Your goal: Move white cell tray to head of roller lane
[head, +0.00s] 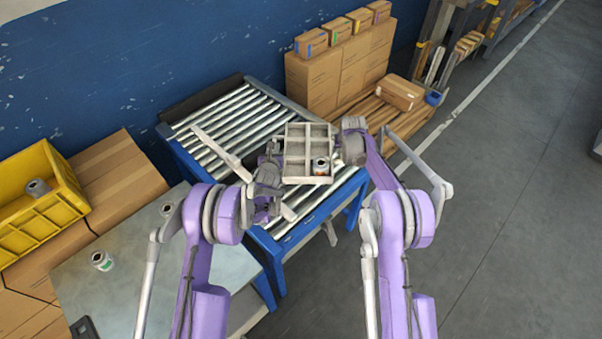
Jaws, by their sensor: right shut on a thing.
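The white cell tray (294,170) is a pale grey-white tray split into square cells. It is over the near right part of the roller lane (228,122), and I cannot tell whether it touches the rollers. One can (320,166) with an orange-brown label stands in a front right cell; the other cells look empty. My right gripper (339,142) is at the tray's right side, shut on it. My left gripper (277,165) is at the tray's left side; its fingers are hard to make out against the tray and rollers.
A metal table (130,285) at lower left bears a can (102,261) with a green label. A yellow crate (40,215) with a can stands on cardboard boxes at left. Boxes (335,75) stand on a pallet behind the lane. The floor at right is clear.

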